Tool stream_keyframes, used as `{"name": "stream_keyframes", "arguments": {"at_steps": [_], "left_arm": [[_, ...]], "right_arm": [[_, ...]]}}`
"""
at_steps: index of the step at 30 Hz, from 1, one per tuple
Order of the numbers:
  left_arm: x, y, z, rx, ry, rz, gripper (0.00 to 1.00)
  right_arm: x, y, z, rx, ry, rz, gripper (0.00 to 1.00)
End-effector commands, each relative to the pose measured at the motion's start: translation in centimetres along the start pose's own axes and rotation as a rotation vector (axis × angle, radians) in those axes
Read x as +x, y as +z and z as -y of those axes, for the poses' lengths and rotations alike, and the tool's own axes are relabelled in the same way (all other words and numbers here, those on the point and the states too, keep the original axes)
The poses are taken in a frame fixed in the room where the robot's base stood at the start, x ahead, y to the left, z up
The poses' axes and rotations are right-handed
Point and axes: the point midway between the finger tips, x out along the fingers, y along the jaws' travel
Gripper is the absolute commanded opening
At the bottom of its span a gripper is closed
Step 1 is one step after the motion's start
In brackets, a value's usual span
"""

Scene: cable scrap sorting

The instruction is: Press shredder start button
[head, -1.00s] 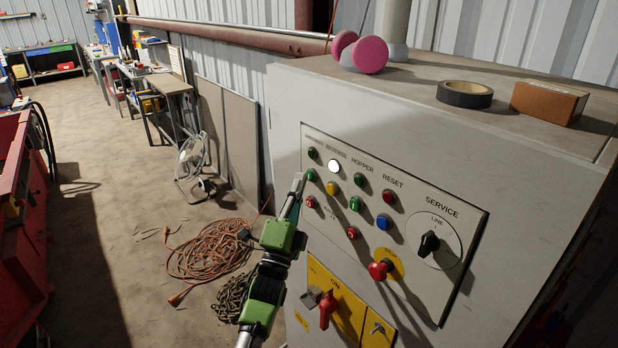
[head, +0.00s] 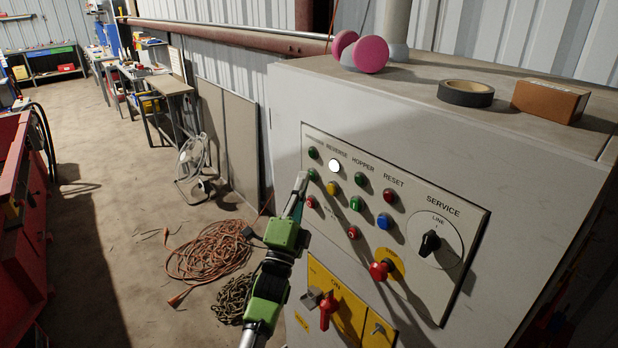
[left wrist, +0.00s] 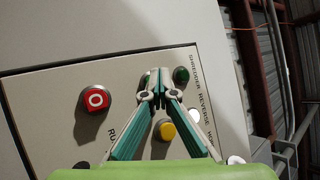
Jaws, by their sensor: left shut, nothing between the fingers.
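The control panel (head: 463,222) is on the front of the pale grey cabinet. In its left column, a green button (head: 312,174) sits below a dark green lamp (head: 313,153) and above a red button (head: 311,201). My left gripper (head: 301,180) is shut and empty, its tips at the left edge of the green button; contact cannot be told. In the left wrist view, the closed fingertips (left wrist: 159,88) largely hide the green button. The red button marked O (left wrist: 95,99), the yellow button (left wrist: 167,131) and the dark green lamp (left wrist: 181,75) show around them. My right gripper is out of view.
A white lit lamp (head: 334,165) is under REVERSE. A red stop knob (head: 380,270) and a black service switch (head: 429,243) stick out to the right. A red handle (head: 327,310) is below. Orange cable (head: 210,250) lies coiled on the floor.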

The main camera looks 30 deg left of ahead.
Motion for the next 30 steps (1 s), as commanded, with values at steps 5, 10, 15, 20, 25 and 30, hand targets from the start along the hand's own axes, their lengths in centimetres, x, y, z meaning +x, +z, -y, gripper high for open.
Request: {"name": "stream_keyframes", "arguments": {"at_steps": [5, 10, 15, 20, 25, 30], "left_arm": [[0.0, -0.1, 0.1, 0.000, -0.001, -0.001, 0.00], [-0.1, 0.0, 0.1, 0.000, 0.000, -0.001, 0.00], [-0.6, 0.4, 0.6, 0.002, 0.000, -0.001, 0.00], [-1.2, 0.8, 0.9, 0.001, 0.001, -0.001, 0.00], [-1.2, 0.8, 0.9, 0.000, 0.000, -0.001, 0.00], [-1.3, 0.9, 1.0, 0.001, 0.000, 0.000, 0.00]], "right_arm": [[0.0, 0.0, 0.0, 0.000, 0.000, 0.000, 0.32], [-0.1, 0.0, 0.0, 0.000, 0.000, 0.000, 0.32], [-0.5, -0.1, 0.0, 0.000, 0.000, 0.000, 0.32], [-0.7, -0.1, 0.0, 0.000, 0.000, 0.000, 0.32], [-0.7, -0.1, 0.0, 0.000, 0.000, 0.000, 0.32], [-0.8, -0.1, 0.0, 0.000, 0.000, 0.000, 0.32]]}}
